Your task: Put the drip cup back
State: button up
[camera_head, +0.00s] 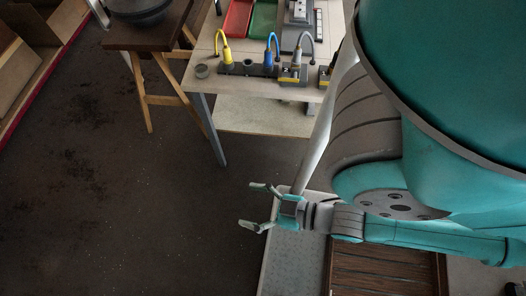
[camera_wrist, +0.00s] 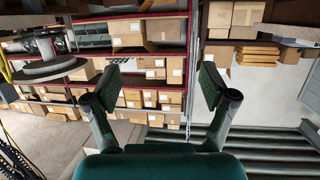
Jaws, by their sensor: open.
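A small grey round cup (camera_head: 201,71), which looks like the drip cup, stands on the workbench (camera_head: 225,85) near its front left corner. It is just left of a dark holder block (camera_head: 262,71) and apart from it. The block carries a yellow hooked tool (camera_head: 226,50) and a blue hooked tool (camera_head: 270,50), with a round dark socket (camera_head: 248,63) between them. My gripper (camera_head: 254,206) is open and empty, below and in front of the bench, well away from the cup. In the wrist view its two fingers (camera_wrist: 153,90) are spread with nothing between them. The cup is not recognizable there.
Grey and yellow tools (camera_head: 292,74) stand right of the block. Red (camera_head: 237,20) and green (camera_head: 263,20) trays lie behind. A dark wooden stand (camera_head: 145,35) is left of the bench. Shelves with cardboard boxes (camera_wrist: 165,30) fill the wrist view. The floor left of my gripper is clear.

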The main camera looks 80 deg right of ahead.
jog(key=shift+s+a+r+n+y, duration=0.25)
jog(key=shift+s+r, duration=0.3)
jog(key=shift+s, duration=0.2)
jog(key=shift+s+a+r+n+y, duration=0.15)
jog(key=shift+s+a+r+y, duration=0.1)
jog(key=shift+s+r, duration=0.4)
jog(key=shift+f, duration=0.1)
